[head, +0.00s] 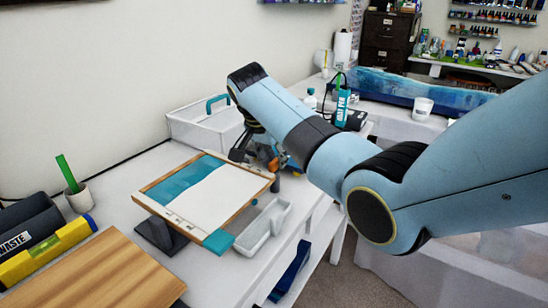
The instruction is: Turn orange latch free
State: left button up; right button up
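A small orange piece (273,164), which looks like the orange latch, shows at the far right corner of a tilted board (218,188). My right arm comes in from the right, and my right gripper (250,150) points down beside this piece, behind the board's far edge. Its fingertips are mostly hidden by the board and the clutter there, so I cannot tell whether it is open or touches the latch. The board has a wooden rim, a teal patch and a white area, and rests on a dark stand (160,234). My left gripper is not in view.
A white tray (264,228) sits right of the board. A white bin with a teal handle (203,122) stands behind it. A wooden board (92,276), a yellow level (48,250) and a cup with a green stick (78,197) are at the left.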

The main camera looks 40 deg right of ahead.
grip_shut()
